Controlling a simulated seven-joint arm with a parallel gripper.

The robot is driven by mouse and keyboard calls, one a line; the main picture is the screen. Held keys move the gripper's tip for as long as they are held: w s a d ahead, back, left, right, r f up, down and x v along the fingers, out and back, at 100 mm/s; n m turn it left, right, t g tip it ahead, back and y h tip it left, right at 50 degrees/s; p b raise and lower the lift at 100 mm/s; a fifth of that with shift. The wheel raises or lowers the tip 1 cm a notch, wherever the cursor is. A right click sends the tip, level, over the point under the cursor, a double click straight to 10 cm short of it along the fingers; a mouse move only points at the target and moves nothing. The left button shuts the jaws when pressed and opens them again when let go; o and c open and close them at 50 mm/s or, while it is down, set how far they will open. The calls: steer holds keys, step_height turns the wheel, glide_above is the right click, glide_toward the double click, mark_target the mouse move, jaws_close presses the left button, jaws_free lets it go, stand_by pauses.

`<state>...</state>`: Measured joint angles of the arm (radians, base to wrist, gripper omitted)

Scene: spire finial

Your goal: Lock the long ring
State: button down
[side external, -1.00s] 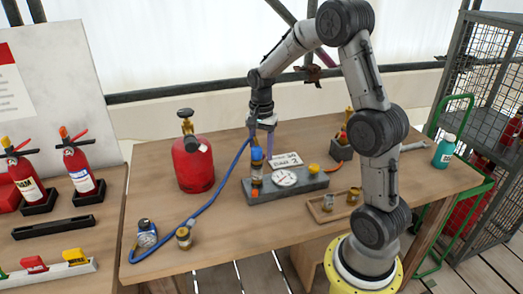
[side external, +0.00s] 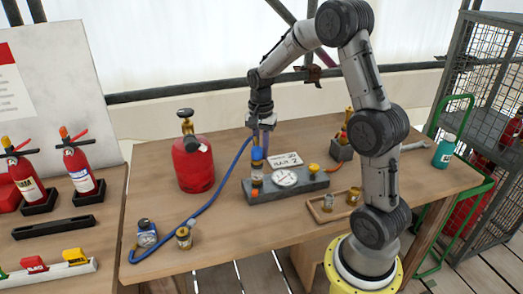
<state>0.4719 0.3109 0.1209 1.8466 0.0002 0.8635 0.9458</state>
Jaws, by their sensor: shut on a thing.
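My gripper (side external: 260,143) points down over the left end of a grey block (side external: 312,186). It is shut on a blue fitting (side external: 257,154) at the top of an upright stack. Below the blue part are a brass-coloured section (side external: 257,164) and an orange-marked lower part on the block. I cannot tell which part is the long ring. A blue hose (side external: 211,200) runs close to the stack. A round gauge (side external: 285,177), a yellow knob (side external: 314,168) and a white card (side external: 284,159) are on or near the block. The jaw contact is too small to see clearly.
A red cylinder (side external: 192,164) with a brass valve stands left of the block. A wooden tray (side external: 318,213) with small brass parts is at the right. A teal bottle (side external: 443,151) stands farther right.

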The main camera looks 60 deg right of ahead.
steer(key=n, duration=0.2)
steer(key=w+n, duration=0.1)
steer(key=n, duration=0.2)
steer(key=w+a+n, duration=0.1)
steer(key=n, duration=0.1)
steer(key=shift+w+a+n, duration=0.2)
steer(key=shift+a+n, duration=0.2)
steer(key=shift+n, duration=1)
steer(key=shift+w+a+n, duration=0.15)
steer(key=shift+a+n, duration=0.2)
steer(key=shift+n, duration=1.05)
steer(key=shift+w+a+n, duration=0.2)
steer(key=shift+a+n, duration=0.2)
steer(key=shift+n, duration=1)
steer(key=c, duration=0.8)
jaws_free()
